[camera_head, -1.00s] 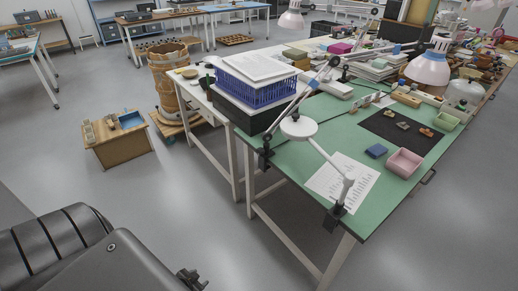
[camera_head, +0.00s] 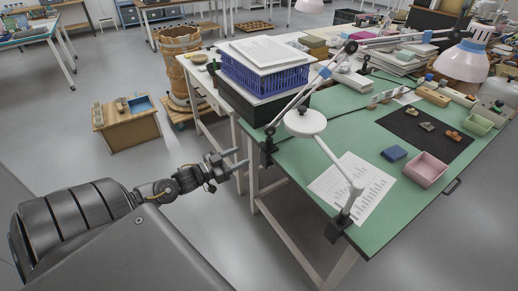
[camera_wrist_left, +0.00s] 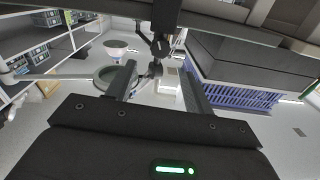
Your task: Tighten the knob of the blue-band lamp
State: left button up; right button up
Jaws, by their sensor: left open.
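The blue-band lamp (camera_head: 462,63) is at the upper right of the head view, with a pale shade and blue at its neck. Its jointed arm, with blue bands, runs left and down to a black clamp (camera_head: 268,149) on the table's near edge. I cannot make out the knob for certain. My left gripper (camera_head: 238,162) is open and empty, left of that clamp and apart from it. In the left wrist view, which looks upside down, a dark clamp-like part (camera_wrist_left: 161,42) shows between the open fingers (camera_wrist_left: 156,84). My right gripper is not in view.
A second white lamp (camera_head: 305,122) is clamped at the front corner of the green table (camera_head: 310,155). A blue crate (camera_head: 262,84) on a black box stands beside the first clamp. Papers, a pink bin (camera_head: 426,170) and a dark mat lie right.

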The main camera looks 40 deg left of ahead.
aim_at(260, 148)
pick_arm(q)
jog(key=x, duration=0.9)
